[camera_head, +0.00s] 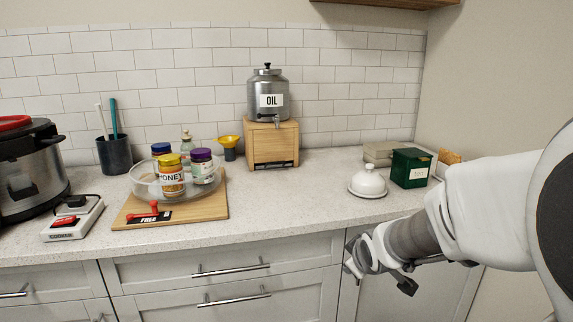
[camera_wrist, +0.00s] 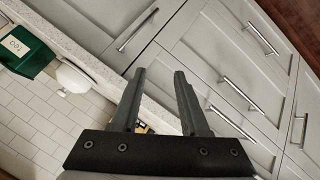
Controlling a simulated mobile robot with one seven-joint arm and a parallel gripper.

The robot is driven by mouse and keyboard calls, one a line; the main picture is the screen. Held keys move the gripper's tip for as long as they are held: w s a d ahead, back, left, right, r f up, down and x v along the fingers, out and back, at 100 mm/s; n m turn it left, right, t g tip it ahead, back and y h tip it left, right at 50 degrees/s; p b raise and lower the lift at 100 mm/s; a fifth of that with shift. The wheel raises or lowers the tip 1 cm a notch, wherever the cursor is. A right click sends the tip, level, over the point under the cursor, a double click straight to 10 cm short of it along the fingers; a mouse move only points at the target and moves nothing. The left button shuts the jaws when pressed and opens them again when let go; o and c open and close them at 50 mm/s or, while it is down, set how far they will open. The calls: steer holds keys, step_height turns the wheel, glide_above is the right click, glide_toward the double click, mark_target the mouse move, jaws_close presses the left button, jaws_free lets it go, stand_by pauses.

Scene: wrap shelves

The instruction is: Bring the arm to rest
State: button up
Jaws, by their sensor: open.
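My gripper (camera_wrist: 158,92) shows in the wrist view with its two dark fingers apart and nothing between them. In the head view my white arm reaches in from the right, and the gripper end (camera_head: 378,272) hangs in front of the cabinet doors, just below the counter's front edge. The fingers are partly hidden there by the wrist. The gripper touches nothing that I can see.
The counter (camera_head: 290,215) holds a white domed dish (camera_head: 367,182) and a green box (camera_head: 409,168) near my arm. A glass bowl with jars (camera_head: 148,183), a wooden board (camera_head: 215,205), an oil dispenser (camera_head: 268,100) and a cooker (camera_head: 38,165) stand farther left. Cabinet handles (camera_head: 232,270) stick out below.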

steer(key=s+a+r+m+g, duration=0.15)
steer(key=s+r+m, duration=0.25)
steer(key=s, duration=0.9)
steer(key=s+r+m+g, duration=0.2)
steer(key=s+r+m, duration=0.2)
steer(key=s, duration=0.9)
step_height(320, 180, up, 18)
steer(key=p, duration=1.9)
steer(key=shift+w+d+r, duration=0.15)
steer(key=shift+d+r, duration=0.05)
steer(key=shift+r, duration=0.05)
